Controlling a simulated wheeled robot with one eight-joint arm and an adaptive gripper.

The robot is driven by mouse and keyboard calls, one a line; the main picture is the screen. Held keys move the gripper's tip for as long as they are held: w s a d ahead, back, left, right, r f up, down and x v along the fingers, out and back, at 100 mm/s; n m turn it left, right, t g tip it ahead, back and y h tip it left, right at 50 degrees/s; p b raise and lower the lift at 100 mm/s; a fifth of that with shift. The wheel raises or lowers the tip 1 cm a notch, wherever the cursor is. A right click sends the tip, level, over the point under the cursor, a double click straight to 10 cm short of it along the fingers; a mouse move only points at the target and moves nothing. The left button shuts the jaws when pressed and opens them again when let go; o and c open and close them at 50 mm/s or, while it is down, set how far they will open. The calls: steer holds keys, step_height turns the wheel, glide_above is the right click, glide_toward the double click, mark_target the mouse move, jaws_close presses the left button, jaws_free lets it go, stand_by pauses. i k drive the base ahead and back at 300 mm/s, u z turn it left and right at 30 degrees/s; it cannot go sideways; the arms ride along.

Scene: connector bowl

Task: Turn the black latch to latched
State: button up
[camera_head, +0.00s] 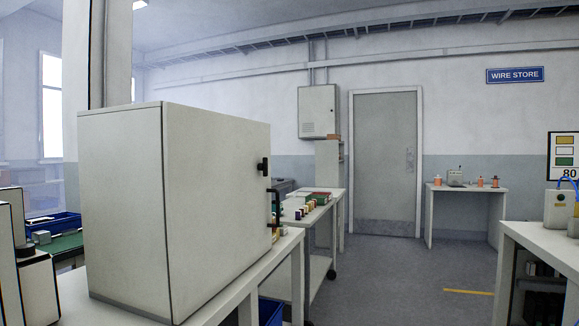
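The black latch (263,167) is a small knob-like piece on the narrow right-hand face of a large pale grey cabinet (125,200). It sits above a black bar handle (276,208) on the same face. I see that face at a steep angle, so I cannot tell whether the latch is turned to latched. The cabinet door looks closed. My gripper is not in view, and nothing is seen touching the latch or the handle.
The cabinet stands on a pale bench (272,262). Behind it is a trolley (322,225) with small coloured items. Another bench (540,242) with equipment stands at the right. The grey floor (400,280) between them is open, leading to a closed door (385,160).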

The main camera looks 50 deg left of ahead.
mark_target(263, 166)
steer(key=z, duration=0.05)
steer(key=i, duration=0.95)
steer(key=u, duration=1.75)
